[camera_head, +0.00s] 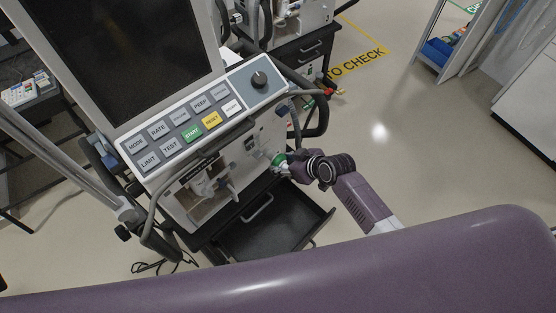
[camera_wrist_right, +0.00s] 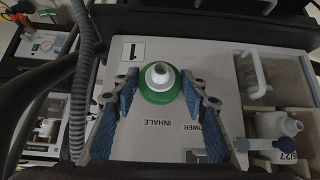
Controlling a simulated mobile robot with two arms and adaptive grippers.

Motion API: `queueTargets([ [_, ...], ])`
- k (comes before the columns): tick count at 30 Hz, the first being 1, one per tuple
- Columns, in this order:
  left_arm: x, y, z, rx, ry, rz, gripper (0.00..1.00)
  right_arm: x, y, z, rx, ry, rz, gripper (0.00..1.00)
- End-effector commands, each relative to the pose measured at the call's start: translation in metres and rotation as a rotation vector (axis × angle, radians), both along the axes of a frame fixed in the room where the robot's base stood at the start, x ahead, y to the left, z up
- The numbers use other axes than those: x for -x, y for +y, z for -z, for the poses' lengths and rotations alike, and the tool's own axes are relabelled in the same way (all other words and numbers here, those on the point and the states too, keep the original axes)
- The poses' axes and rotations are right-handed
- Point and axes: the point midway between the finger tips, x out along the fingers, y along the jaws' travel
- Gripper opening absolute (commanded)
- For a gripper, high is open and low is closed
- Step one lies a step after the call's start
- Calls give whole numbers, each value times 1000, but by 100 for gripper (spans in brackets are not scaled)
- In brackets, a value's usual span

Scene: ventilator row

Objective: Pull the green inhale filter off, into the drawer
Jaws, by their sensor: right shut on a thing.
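The green inhale filter (camera_head: 278,160) shows as a small green spot at the front of the ventilator, at the tip of my right gripper (camera_head: 286,160). In the right wrist view the filter (camera_wrist_right: 160,92) is a green ring with a white spout facing the camera, in front of the panel marked INHALE. My right gripper (camera_wrist_right: 161,98) has its blue-padded fingers on both sides of the filter and is shut on it. I cannot tell whether the filter is seated on its port. The black drawer (camera_head: 262,238) below stands open and looks empty. My left gripper is not in view.
The ventilator's button panel (camera_head: 192,118) and dark screen (camera_head: 130,55) are at upper left. A grey corrugated hose (camera_wrist_right: 86,75) hangs left in the right wrist view. Another ventilator (camera_head: 300,35) stands behind. The floor (camera_head: 420,150) at right is clear.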

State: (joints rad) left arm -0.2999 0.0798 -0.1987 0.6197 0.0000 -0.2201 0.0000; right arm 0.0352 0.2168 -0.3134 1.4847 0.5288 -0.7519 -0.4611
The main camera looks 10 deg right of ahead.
Motion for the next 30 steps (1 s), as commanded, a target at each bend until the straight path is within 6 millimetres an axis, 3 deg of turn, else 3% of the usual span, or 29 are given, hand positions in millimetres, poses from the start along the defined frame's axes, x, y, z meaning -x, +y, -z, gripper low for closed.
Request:
queueTargets([
  [30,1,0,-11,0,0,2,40,21,-15,0,1,0,-1,0],
])
